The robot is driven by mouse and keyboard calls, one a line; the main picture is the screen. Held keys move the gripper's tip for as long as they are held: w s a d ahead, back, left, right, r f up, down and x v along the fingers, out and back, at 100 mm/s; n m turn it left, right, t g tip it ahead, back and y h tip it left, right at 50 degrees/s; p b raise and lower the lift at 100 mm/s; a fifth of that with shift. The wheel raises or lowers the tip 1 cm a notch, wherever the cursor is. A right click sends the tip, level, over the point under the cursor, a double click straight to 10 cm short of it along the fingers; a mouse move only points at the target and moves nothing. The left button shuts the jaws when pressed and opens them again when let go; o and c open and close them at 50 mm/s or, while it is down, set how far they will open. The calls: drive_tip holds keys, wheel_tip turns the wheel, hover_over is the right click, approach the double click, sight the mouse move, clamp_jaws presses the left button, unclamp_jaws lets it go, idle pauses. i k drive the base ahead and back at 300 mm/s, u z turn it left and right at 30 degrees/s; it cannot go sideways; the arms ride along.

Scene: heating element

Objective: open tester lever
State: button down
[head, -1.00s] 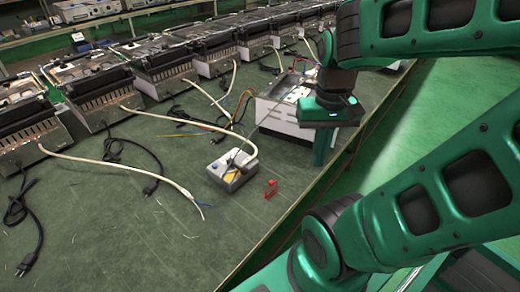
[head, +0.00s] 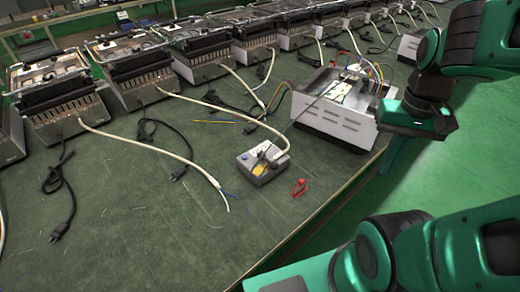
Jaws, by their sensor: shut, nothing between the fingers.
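A small grey box (head: 262,167) with a yellow label, a dark part on top and a thick pale cable stands on the green bench. A larger white vented box (head: 334,115) with coloured wires and fittings on top stands behind it to the right. Which one is the tester is not certain, and no lever can be made out clearly at this size. My gripper (head: 398,152) hangs at the right, beyond the bench edge and right of the white box. It is shut and empty, apart from both boxes; its fingertips are hard to make out.
A small red part (head: 299,188) lies near the bench's right edge. Heating units (head: 137,76) with cables and plugs line the back. The front of the green bench (head: 140,235) is mostly clear. Green floor is open at the right.

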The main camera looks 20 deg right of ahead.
sight(274, 167)
drive_tip(key=z, duration=0.25)
drive_tip(key=k, duration=1.3)
drive_tip(key=u, duration=0.9)
drive_tip(key=i, duration=1)
